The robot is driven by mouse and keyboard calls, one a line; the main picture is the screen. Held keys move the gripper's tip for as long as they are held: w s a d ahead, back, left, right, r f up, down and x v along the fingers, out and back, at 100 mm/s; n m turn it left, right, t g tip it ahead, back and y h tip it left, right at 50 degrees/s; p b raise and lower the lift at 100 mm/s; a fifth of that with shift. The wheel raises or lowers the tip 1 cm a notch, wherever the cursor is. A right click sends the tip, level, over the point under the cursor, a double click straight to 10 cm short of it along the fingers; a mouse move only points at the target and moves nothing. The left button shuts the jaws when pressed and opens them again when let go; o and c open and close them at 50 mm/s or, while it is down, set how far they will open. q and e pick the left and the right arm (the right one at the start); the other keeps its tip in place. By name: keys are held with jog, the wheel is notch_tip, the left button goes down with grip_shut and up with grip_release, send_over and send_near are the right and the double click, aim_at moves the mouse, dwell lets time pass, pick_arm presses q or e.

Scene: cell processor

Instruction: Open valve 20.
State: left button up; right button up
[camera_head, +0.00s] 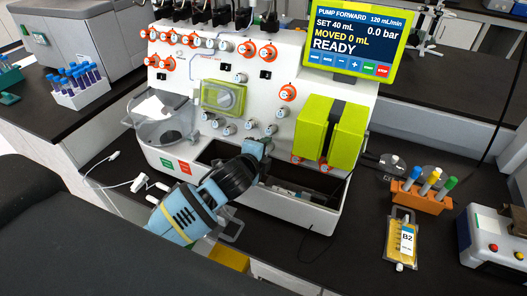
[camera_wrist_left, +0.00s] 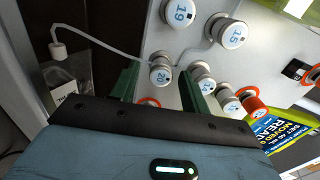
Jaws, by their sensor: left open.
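Valve 20 (camera_wrist_left: 161,75) is a small round knob with a pale face and a blue "20", seen in the left wrist view. My left gripper (camera_wrist_left: 158,84) is open, with one dark green finger on each side of valve 20. I cannot tell whether the fingers touch the knob. In the head view my left gripper (camera_head: 256,150) is at the lower front of the white cell processor (camera_head: 190,70), and I cannot make out valve 20 there. My right gripper is not in view.
Valve 19 (camera_wrist_left: 181,12) and valve 15 (camera_wrist_left: 231,34) sit close by, with more knobs to the right. A thin tube (camera_wrist_left: 105,42) runs near valve 20. A yellow-green pump block (camera_head: 345,135) and an orange tube rack (camera_head: 421,196) stand to the right.

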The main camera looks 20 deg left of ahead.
pick_arm(q)
jog(key=shift+s, duration=0.1)
jog(key=v, duration=0.7)
jog(key=shift+s+r, duration=0.2)
jog(key=shift+s, duration=0.1)
